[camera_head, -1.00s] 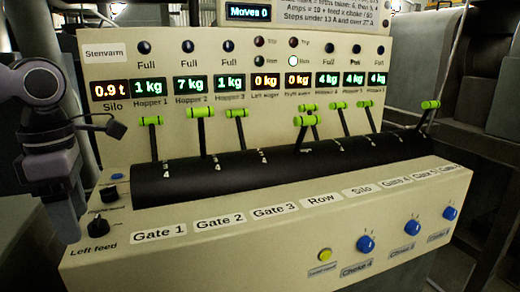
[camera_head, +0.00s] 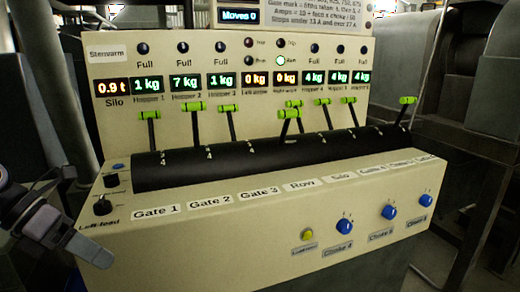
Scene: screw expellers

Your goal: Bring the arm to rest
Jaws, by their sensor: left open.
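My left arm comes in at the lower left of the head view. Its gripper (camera_head: 88,248) hangs in front of the left end of the control panel (camera_head: 200,250), below the black Left feed knob (camera_head: 103,207). It is open and holds nothing that I can see. It looks apart from the panel and its levers, though the exact gap is hard to tell. My right gripper is out of view.
A row of green-tipped levers (camera_head: 195,107) stands up from the black drum (camera_head: 250,160). Blue choke knobs (camera_head: 345,226) and a yellow button (camera_head: 307,234) sit on the front face. The display (camera_head: 238,16) reads Moves 0. Dark machinery flanks the panel.

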